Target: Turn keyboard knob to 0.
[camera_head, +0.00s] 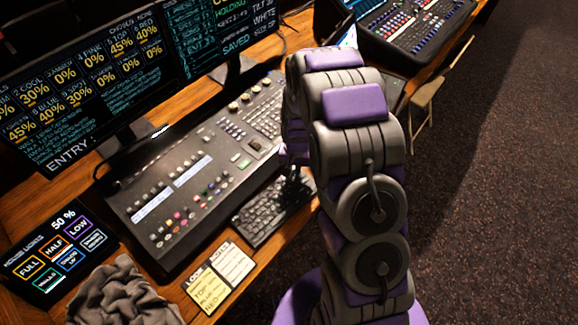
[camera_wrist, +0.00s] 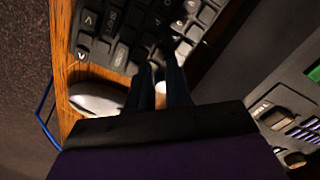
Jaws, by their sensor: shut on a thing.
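The black keyboard (camera_head: 264,212) lies on the wooden desk in front of the large console. It fills the upper middle of the wrist view (camera_wrist: 120,30). In the wrist view my gripper (camera_wrist: 161,82) reaches to the keyboard's edge, its two dark fingers close together. A small pale piece, seemingly the keyboard knob (camera_wrist: 160,88), shows between them, and the fingers are shut on it. Its marking and angle cannot be read. In the head view my gripper (camera_head: 290,170) is over the far right end of the keyboard, partly hidden by my arm.
A large console (camera_head: 150,212) with sliders and knobs stands close behind the keyboard. A white mouse (camera_wrist: 97,98) lies beside my fingers. Note cards (camera_head: 220,276), a touch panel (camera_head: 58,256) and crumpled grey cloth (camera_head: 122,296) are at lower left. Monitors stand behind.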

